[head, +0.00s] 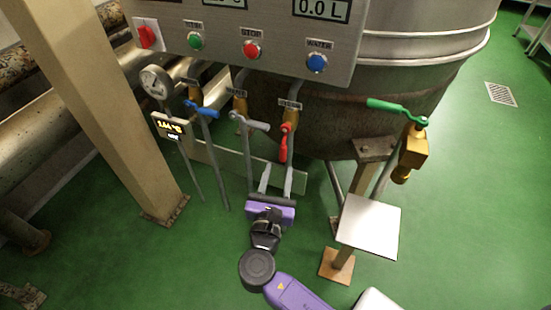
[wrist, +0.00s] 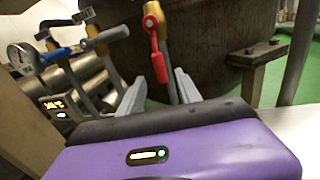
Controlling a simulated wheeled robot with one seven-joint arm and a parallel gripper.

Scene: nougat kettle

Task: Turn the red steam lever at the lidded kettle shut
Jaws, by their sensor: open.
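The red steam lever (head: 284,145) hangs downward from a brass valve on the rightmost of three pipes below the control panel. It also shows in the wrist view (wrist: 158,62), upper middle, pointing down. My purple gripper (head: 276,178) is open, its two grey fingers pointing up toward the lever from just below. In the wrist view the fingers (wrist: 158,88) stand apart, with the lever's lower end appearing between them. Contact cannot be made out; nothing looks gripped. The large steel kettle (head: 415,70) stands behind and right; its lid is out of view.
A blue lever (head: 203,109) and a grey lever (head: 250,121) sit left of the red one. A green-handled brass tap (head: 413,145) juts out at right above a white plate (head: 370,226). A beige post (head: 100,105) stands left. Green floor is open at far right.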

